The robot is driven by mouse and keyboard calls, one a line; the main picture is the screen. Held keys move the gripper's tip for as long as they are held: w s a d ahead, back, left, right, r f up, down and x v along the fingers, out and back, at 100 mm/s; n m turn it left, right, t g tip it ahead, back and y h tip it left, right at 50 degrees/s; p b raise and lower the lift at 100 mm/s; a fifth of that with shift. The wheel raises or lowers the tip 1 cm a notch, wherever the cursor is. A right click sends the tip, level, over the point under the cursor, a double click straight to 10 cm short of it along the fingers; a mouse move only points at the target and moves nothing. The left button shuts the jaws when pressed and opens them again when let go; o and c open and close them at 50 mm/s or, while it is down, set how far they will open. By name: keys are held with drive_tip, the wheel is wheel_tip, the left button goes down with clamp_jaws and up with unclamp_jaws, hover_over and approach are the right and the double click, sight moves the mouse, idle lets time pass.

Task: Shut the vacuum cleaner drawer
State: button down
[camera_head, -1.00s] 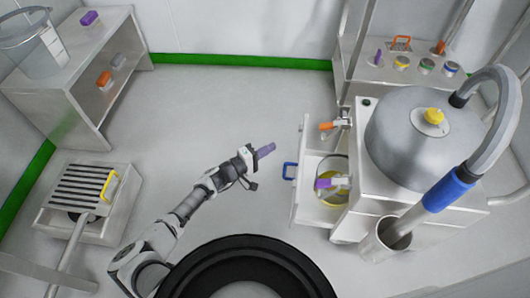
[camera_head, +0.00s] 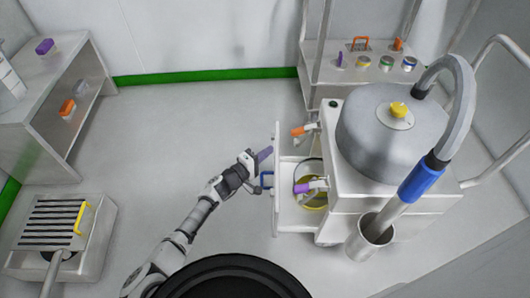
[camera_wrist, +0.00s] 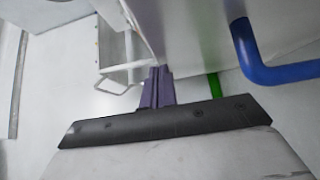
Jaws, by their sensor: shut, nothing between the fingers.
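The vacuum cleaner (camera_head: 385,135) stands at the right in the head view, with a domed steel top and a grey hose. The blue handle shows large at the upper right in the wrist view (camera_wrist: 255,60). Inside the drawer lie a yellow round item (camera_head: 313,197) and a purple-ended item (camera_head: 302,188). My gripper (camera_head: 264,154) has purple fingertips, shut and empty, close to the drawer front just above the handle. I cannot tell whether they touch it.
A steel cup (camera_head: 371,238) holds the hose wand at the front right. A shelf bench (camera_head: 45,95) and a low slotted box (camera_head: 75,265) stand at the left. The middle floor is clear.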

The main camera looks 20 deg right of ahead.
drive_tip(key=s+d, duration=0.3)
drive_tip(key=d, duration=0.6)
drive_tip(key=shift+s+p, duration=0.3)
drive_tip(key=shift+p, duration=0.1)
